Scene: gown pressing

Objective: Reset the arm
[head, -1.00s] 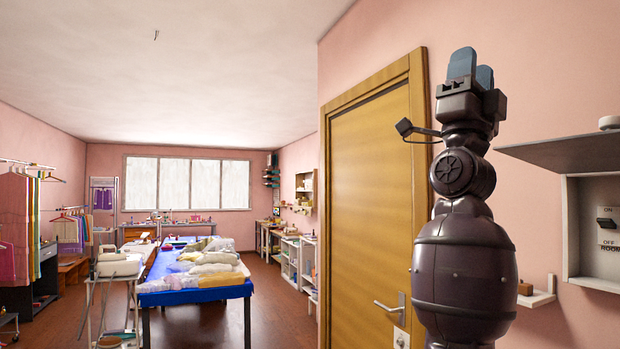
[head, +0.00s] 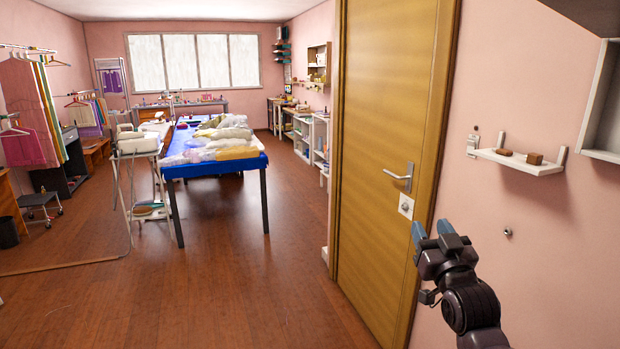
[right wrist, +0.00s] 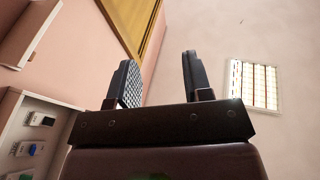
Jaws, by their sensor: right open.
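My right gripper (head: 432,232) is at the lower right of the head view, in front of the door's edge and the pink wall. Its two blue-grey fingers stand apart with nothing between them. In the right wrist view the gripper (right wrist: 160,82) is also open and empty, with the ceiling and a lit ceiling panel (right wrist: 254,85) beyond it. My left gripper is not in view.
A closed wooden door (head: 395,120) stands just left of my right gripper. A small white wall shelf (head: 518,163) with brown blocks is to its right. A switch box (right wrist: 38,130) shows in the wrist view. A blue table (head: 254,163) piled with cloth stands farther back. The floor between is clear.

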